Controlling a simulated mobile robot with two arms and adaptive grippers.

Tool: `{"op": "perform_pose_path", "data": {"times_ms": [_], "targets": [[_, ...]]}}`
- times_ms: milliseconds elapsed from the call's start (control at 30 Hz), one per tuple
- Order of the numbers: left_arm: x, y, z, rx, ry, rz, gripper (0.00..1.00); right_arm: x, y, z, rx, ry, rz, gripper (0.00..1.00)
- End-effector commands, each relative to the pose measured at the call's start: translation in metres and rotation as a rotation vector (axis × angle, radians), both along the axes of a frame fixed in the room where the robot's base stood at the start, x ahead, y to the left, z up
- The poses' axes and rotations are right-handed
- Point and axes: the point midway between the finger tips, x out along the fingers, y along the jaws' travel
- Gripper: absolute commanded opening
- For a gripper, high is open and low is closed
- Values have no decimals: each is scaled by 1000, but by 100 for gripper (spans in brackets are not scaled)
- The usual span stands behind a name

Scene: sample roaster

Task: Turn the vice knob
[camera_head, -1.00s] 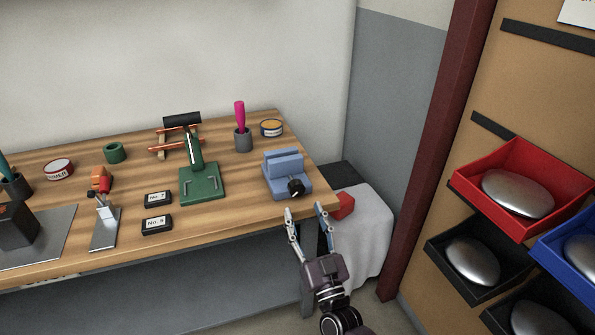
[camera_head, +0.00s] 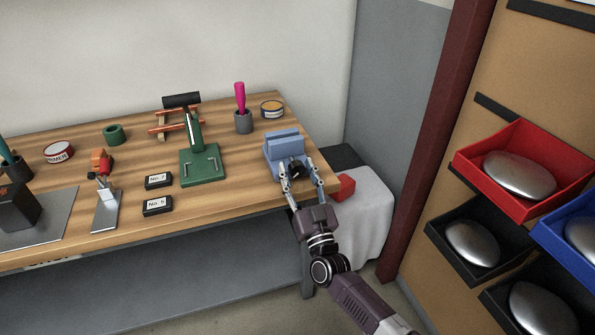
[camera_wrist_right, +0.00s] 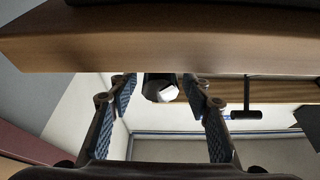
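The blue vice (camera_head: 284,146) stands at the right front corner of the wooden workbench. Its black knob (camera_head: 296,170) faces the front edge. My right gripper (camera_head: 298,164) is open, with one finger on each side of the knob. In the right wrist view the knob (camera_wrist_right: 160,88) shows between the two spread fingers, with a gap on both sides. The fingers partly cover the vice's front in the head view. My left gripper is not in view.
A green press (camera_head: 201,166) stands on the workbench (camera_head: 238,190) left of the vice. A grey cup (camera_head: 243,122) and a tin (camera_head: 272,108) are behind it. A red block (camera_head: 346,187) lies on a white-covered stand at the right. Red and blue bins hang further right.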

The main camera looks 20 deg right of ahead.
Motion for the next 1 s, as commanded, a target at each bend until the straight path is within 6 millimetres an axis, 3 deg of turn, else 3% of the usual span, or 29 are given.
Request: {"op": "perform_pose_path", "data": {"times_ms": [67, 300, 433, 700, 1000], "targets": [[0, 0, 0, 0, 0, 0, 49, 0, 0, 0, 0, 0, 0, 33], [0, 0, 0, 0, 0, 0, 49, 0, 0, 0, 0, 0, 0, 7], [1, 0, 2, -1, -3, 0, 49, 0, 1, 1, 30, 1, 1, 6], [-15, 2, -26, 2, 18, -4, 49, 0, 1, 1, 211, 8, 0, 6], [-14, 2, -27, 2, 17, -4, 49, 0, 1, 0, 223, 8, 2, 6]]}}
